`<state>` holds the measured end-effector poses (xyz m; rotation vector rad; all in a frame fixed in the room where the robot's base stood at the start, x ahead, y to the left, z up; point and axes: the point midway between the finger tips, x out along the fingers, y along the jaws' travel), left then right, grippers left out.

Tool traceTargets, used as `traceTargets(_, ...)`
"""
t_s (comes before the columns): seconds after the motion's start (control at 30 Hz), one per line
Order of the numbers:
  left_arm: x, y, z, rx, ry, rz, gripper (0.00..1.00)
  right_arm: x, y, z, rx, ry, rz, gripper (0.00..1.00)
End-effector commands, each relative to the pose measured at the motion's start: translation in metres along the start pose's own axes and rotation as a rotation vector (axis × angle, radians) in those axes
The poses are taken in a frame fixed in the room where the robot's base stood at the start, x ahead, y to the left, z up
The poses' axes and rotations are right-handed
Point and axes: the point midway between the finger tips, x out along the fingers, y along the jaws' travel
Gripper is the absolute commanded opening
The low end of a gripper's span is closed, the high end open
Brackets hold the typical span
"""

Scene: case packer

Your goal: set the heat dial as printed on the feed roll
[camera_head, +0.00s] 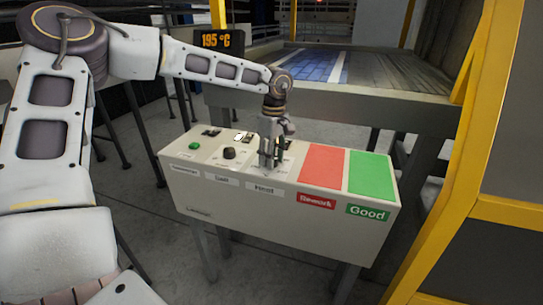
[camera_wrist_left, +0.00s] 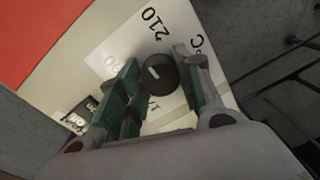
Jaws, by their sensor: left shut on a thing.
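My left gripper (camera_head: 270,158) reaches down onto the control box (camera_head: 280,222), above the label "Heat" (camera_head: 264,189). In the left wrist view its green-padded fingers (camera_wrist_left: 158,92) are shut on the black heat dial (camera_wrist_left: 157,75), one on each side. The dial has a short white pointer mark. A white scale plate around it shows "210" and "°C"; other numbers are partly hidden by the fingers. In the head view the gripper hides the dial. An orange display (camera_head: 216,40) reads 195 °C. I cannot make out a feed roll. My right gripper is not in view.
The box top also has a green button (camera_head: 195,146), a second black knob (camera_head: 229,153) and small dark switches (camera_head: 212,132). A red Rework pad (camera_head: 323,166) and a green Good pad (camera_head: 370,173) lie to the right. A yellow-framed machine (camera_head: 470,170) stands at the right.

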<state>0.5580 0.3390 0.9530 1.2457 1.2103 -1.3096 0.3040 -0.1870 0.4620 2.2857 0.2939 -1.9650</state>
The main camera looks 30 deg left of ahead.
Motion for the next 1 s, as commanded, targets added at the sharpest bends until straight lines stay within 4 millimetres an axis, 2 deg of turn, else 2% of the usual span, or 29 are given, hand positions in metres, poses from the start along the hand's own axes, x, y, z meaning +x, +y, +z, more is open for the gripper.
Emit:
traceTargets(0.5,0.0,0.0,0.001,0.404,0.022,0.0,0.12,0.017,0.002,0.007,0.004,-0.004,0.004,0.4)
traceTargets(0.73,0.0,0.0,0.001,0.507,0.028,0.0,0.11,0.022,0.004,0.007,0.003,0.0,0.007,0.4)
traceTargets(1.0,0.0,0.0,0.001,0.547,0.03,0.0,0.12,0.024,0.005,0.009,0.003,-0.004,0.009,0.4)
